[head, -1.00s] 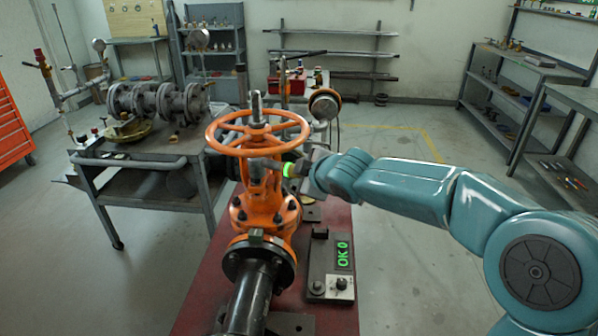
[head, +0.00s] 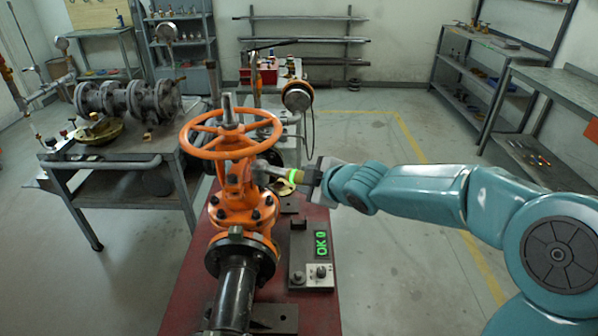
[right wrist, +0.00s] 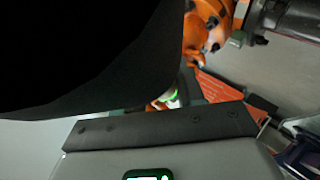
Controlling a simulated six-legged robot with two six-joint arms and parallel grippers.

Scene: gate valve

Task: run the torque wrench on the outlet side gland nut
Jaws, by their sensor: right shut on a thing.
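The orange gate valve (head: 236,212) stands upright on a black pipe, its handwheel (head: 231,134) on top. My right gripper (head: 326,180) is shut on the torque wrench (head: 282,175), which has a glowing green ring and points left. The wrench's grey head is just right of the valve's yoke, below the wheel rim. I cannot tell whether it touches a gland nut; the nuts are hidden or too small. In the right wrist view the green ring (right wrist: 170,97) shows beyond a grey block, and a large black shape hides much of the scene. My left gripper is not in view.
A dark box (head: 312,256) with a green "OK 0" display sits on the red bench (head: 190,285), right of the valve. A steel table (head: 110,165) with a flanged pipe assembly stands left. A round gauge (head: 298,95) rises behind the wrench. The floor at right is open.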

